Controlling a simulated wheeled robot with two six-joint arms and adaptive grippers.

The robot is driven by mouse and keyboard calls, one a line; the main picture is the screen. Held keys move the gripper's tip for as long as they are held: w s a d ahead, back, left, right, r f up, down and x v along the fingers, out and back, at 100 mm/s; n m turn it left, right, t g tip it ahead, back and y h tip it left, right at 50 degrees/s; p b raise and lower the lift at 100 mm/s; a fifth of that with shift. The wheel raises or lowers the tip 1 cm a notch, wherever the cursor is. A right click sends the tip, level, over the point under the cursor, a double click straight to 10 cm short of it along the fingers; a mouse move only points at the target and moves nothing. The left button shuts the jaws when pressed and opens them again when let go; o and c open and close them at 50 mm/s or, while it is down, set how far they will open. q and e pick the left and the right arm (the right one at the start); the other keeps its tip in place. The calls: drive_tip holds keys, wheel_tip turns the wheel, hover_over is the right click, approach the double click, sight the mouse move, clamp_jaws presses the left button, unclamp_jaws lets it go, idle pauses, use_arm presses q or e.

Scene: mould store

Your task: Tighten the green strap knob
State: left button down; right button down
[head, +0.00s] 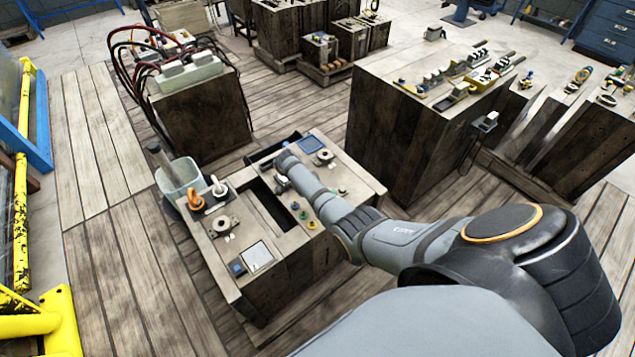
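A short row of small coloured knobs stands on the top of the wooden block bench (345,187) in the middle of the head view. The green knob (303,215) appears to be the middle one; the knobs are too small to read their turn. My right arm comes in from the lower right and passes just beside the row. My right gripper (281,185) is small and mostly hidden under its wrist, beyond and left of the knobs and apart from them. I cannot tell whether it is open or shut. My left gripper is not in view.
The bench top has a dark rectangular opening (268,207), round metal fittings, a pale square plate (257,257) and orange-handled tools (219,187). A translucent bucket (180,177) stands at its left. A larger block with parts (400,125) stands behind right. Yellow rails (20,220) stand far left.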

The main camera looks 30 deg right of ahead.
idle(0.4)
drive_tip(key=c, duration=1)
unclamp_jaws()
drive_tip(key=v, duration=1.2)
